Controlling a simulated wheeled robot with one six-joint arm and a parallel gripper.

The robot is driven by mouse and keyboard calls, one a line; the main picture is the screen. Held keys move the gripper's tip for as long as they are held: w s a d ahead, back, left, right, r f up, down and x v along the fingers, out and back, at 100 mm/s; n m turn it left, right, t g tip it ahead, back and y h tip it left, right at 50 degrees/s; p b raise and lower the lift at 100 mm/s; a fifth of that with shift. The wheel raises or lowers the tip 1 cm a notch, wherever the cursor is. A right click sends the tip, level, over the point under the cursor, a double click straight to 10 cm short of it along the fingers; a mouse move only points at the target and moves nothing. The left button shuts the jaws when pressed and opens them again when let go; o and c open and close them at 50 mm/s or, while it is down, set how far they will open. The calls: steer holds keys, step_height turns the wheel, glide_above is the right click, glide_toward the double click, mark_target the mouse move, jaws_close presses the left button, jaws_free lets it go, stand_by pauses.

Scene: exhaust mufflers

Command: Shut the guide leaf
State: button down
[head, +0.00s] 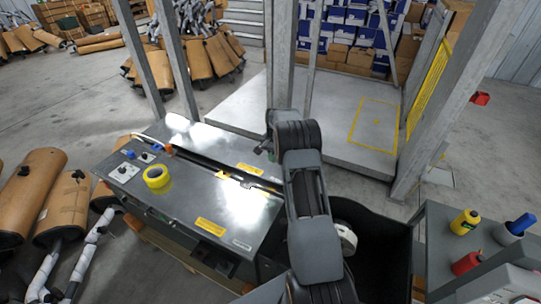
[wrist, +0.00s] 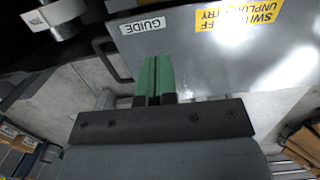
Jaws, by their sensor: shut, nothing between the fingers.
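A grey metal panel with a white "GUIDE" label (wrist: 142,25) crosses the top of the wrist view; I take this panel as the guide leaf (wrist: 190,55). A dark bar handle (wrist: 112,60) sits along its left edge. My gripper (wrist: 155,62) has green fingers, shut and empty, overlapping the panel's lower edge in the picture, right of the handle. I cannot tell whether they touch it. In the head view my gripper (head: 266,149) is near the back edge of the metal bench (head: 200,190). Which part there is the leaf is unclear.
A dark bin (head: 385,235) and a grey cart (head: 440,225) with bottles are at right. Upright posts (head: 280,60) stand behind the bench. Mufflers (head: 30,190) lie at left.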

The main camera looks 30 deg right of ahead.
mark_target(271, 180)
steer(key=f, duration=0.3)
steer(key=f+p, duration=0.1)
steer(key=f, duration=0.3)
steer(key=s+a+f+p, duration=0.1)
steer(key=f, duration=0.2)
steer(key=shift+f, duration=0.3)
steer(key=f+b, duration=0.2)
steer(key=b, duration=0.1)
steer(key=shift+a+f, duration=0.15)
steer(key=shift+a, duration=0.05)
steer(key=shift+s+r, duration=0.1)
steer(key=shift+r, duration=0.1)
